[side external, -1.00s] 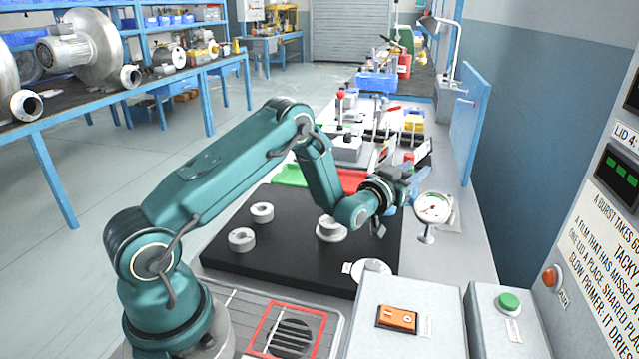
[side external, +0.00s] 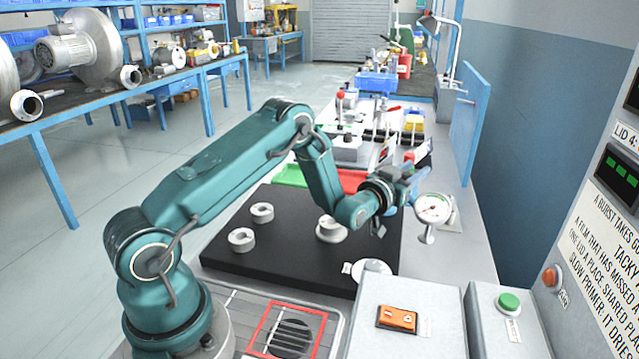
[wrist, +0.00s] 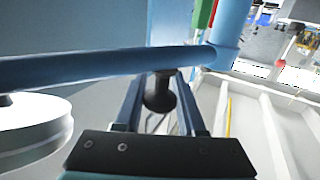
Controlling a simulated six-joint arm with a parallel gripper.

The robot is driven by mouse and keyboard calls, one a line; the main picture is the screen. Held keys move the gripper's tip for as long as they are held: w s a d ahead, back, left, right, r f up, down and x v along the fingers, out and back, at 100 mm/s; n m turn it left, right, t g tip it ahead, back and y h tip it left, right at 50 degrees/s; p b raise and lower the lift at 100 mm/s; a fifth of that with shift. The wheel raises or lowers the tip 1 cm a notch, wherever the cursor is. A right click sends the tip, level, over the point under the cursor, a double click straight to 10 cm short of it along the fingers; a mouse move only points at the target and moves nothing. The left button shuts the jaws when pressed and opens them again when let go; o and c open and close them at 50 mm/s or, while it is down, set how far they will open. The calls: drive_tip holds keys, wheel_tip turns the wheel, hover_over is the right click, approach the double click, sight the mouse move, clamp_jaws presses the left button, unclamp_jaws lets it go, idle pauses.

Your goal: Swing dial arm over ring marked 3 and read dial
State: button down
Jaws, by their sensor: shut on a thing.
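My gripper (side external: 402,188) is at the right edge of the black plate (side external: 290,262). In the wrist view, its fingers (wrist: 160,100) are shut on a dark knob (wrist: 160,90) under a blue-grey bar, the dial arm (wrist: 90,64). The round dial (side external: 433,208) hangs just right of my gripper, beyond the plate; its reading is too small to make out. Its silver side (wrist: 30,135) shows at the left of the wrist view. Pale rings stand on the plate: one at the back left (side external: 262,212), one at the front left (side external: 241,239), one near my wrist (side external: 331,230). No ring number is legible.
A pale disc (side external: 371,268) with a small tag sits at the plate's front right corner. Grey boxes with an orange switch (side external: 397,318) and a green button (side external: 508,302) stand in front. Green (side external: 290,175) and red (side external: 352,180) trays lie behind. A blue panel (side external: 470,125) stands back right.

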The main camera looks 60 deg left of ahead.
drive_tip(key=shift+r, duration=0.1)
drive_tip(key=shift+s+d+m+t+h, duration=0.15)
drive_tip(key=shift+s+m+h, duration=0.2)
drive_tip(key=shift+m+h, duration=0.6)
drive_tip(key=shift+s+a+m+t+h, duration=0.1)
drive_tip(key=shift+s+m+h, duration=0.4)
drive_tip(key=shift+h, duration=0.9)
drive_tip(key=shift+s+d+m+t+h, duration=0.1)
drive_tip(key=shift+s+m+t+h, duration=0.1)
drive_tip(key=shift+m+h, duration=0.8)
drive_tip(key=c, duration=0.5)
unclamp_jaws()
drive_tip(key=shift+s, duration=0.1)
